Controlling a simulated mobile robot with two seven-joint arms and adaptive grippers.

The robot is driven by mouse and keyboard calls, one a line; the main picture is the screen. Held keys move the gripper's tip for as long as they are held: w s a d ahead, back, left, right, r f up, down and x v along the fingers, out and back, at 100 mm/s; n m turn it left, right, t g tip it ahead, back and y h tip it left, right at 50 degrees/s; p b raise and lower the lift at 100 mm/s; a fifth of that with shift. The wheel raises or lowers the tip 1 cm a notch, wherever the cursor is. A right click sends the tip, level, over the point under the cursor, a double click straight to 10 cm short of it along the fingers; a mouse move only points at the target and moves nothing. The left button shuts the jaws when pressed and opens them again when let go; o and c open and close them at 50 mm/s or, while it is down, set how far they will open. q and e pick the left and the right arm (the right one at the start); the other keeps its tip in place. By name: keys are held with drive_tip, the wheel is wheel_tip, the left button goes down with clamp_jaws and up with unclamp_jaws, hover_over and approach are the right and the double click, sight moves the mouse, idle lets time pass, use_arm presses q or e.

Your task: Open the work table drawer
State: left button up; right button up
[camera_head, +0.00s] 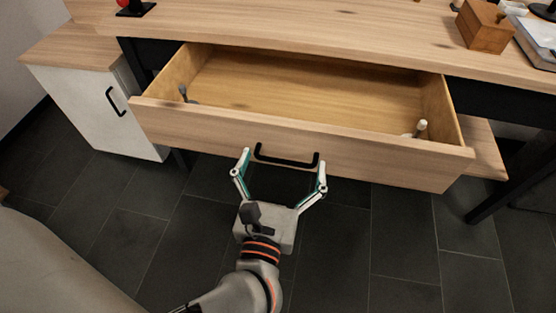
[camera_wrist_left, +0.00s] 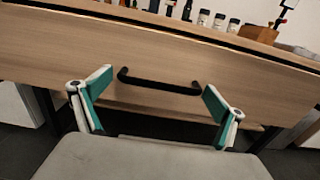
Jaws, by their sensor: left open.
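The work table drawer (camera_head: 300,136) is pulled out from under the light wood table top (camera_head: 300,32), and its inside shows in the head view. Its black bar handle (camera_head: 286,158) sits on the front panel. My left gripper (camera_head: 283,170) is open and empty just in front of the handle, one finger near each end. In the left wrist view the drawer front (camera_wrist_left: 165,75) fills the middle, and the handle (camera_wrist_left: 160,85) lies beyond and between the spread fingers. I cannot tell whether a finger touches it. My right gripper is not in view.
In the drawer are a small dark object (camera_head: 185,94) at left and a pale one (camera_head: 420,128) at right. A white cabinet (camera_head: 95,105) stands at left. A wooden box (camera_head: 484,26) is on the table top. The dark tiled floor (camera_head: 340,240) in front is clear.

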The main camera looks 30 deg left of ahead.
use_arm(q)
drive_tip(key=v, duration=1.1)
drive_tip(key=shift+s, duration=0.3)
